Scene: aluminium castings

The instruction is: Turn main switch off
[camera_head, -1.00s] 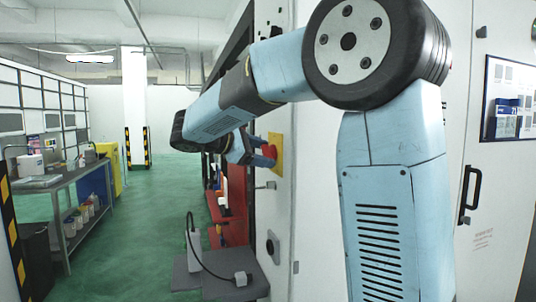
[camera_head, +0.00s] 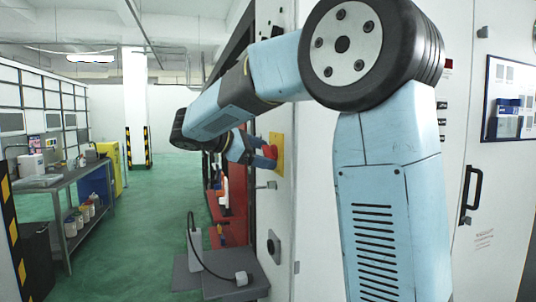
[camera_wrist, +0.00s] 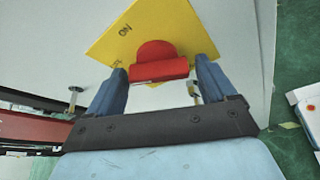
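The main switch is a red knob (camera_wrist: 159,62) on a yellow plate (camera_wrist: 166,22) marked "ON", with a second, partly hidden word lower left. In the head view the yellow plate (camera_head: 277,146) is upright on the pale cabinet side, with the red knob (camera_head: 270,152) partly behind the fingers. My gripper (camera_wrist: 161,70) is open, one blue finger on each side of the knob. In the wrist view small gaps show between the fingers and the knob; I see no clear contact. The knob's grip bar lies nearly level between the fingertips.
A small handle (camera_head: 267,185) sticks out below the plate. A grey stand (camera_head: 225,280) with a cable is on the floor below. A cabinet door handle (camera_head: 470,194) is at right. A workbench (camera_head: 60,183) is at left, with open green floor between.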

